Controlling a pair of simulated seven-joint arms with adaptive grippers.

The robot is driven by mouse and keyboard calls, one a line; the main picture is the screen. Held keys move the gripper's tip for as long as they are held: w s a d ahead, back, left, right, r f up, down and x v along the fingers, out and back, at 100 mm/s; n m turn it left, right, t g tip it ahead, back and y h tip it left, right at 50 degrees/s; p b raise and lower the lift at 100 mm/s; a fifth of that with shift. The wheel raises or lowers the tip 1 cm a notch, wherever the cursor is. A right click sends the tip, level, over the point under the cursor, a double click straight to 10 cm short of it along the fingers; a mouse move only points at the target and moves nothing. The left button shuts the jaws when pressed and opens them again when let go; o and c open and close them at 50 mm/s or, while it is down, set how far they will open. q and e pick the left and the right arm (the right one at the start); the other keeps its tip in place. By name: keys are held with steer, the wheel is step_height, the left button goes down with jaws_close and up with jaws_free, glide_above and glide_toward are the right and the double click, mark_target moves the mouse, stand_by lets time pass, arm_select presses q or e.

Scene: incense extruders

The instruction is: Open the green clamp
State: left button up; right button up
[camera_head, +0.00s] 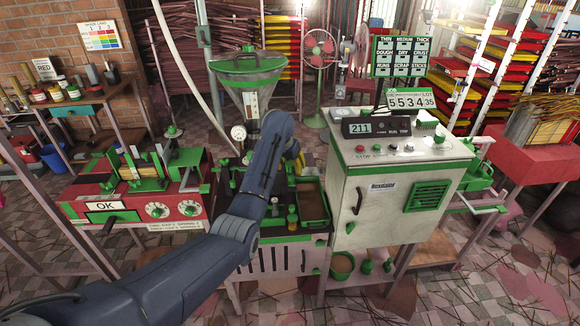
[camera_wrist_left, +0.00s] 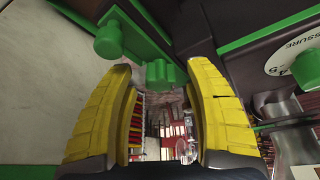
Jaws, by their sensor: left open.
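Green clamp-like parts show at the top of the left wrist view: a thick bar with a round knob (camera_wrist_left: 108,40) and a smaller green knob (camera_wrist_left: 160,73) to its right. I cannot tell for sure which part is the clamp's handle. My left gripper (camera_wrist_left: 160,82) has its yellow fingers spread, and the smaller knob shows between the fingertips; contact cannot be told. In the head view, my left gripper (camera_head: 297,158) reaches to the middle machine beside the white cabinet, and my blue arm hides most of that spot. My right gripper is not in view.
The white cabinet (camera_head: 378,205) stands close to the right of the gripper. A funnel hopper (camera_head: 252,88) rises behind my arm. A red machine (camera_head: 130,203) stands left, with tiled floor between.

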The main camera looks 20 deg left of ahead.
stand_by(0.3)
arm_select(q)
jaws_close()
stand_by(0.4)
